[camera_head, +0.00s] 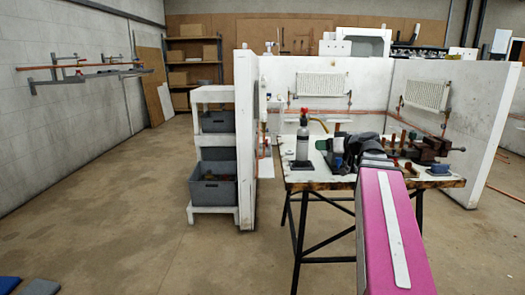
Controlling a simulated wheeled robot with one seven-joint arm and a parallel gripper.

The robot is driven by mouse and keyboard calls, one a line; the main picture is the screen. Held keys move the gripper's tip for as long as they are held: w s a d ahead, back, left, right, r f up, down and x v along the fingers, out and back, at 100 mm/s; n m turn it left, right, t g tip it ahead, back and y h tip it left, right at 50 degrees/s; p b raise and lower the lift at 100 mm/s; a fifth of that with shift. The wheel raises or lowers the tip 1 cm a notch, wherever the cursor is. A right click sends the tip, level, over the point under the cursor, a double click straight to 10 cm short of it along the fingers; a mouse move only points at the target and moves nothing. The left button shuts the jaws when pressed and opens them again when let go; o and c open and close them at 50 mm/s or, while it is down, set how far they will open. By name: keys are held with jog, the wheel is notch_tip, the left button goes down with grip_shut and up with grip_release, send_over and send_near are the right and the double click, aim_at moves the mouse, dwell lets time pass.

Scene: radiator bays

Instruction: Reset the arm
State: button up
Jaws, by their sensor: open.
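My pink arm link (394,235) with a white stripe rises from the lower right edge towards the workbench (299,178). Dark grey parts at its far end overlap the cluttered bench top in the picture. I cannot make out my gripper's fingers there. Whether the arm touches anything on the bench cannot be told.
A gas bottle (303,140) stands upright on the bench's left side; a dark vise (429,149) is at its right. A white shelf unit with grey bins (213,191) stands left of the bench. White partitions with radiators (320,84) are behind. The left floor is mostly clear.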

jog(key=s+a+f+m+g+h, duration=0.1)
jog(key=s+f+m+g+h, duration=0.1)
jog(key=f, duration=1.2)
jog(key=s+a+f+m+g+h, duration=0.2)
jog(key=s+f+g+h, duration=0.3)
jog(key=f, duration=0.9)
jog(key=s+a+f+m+g+h, duration=0.2)
jog(key=s+f, duration=0.5)
jog(key=f, duration=0.6)
jog(key=shift+s+f+m+g+h, duration=0.15)
jog(key=shift+f+m+g+h, duration=0.3)
jog(key=shift+g+h, duration=0.45)
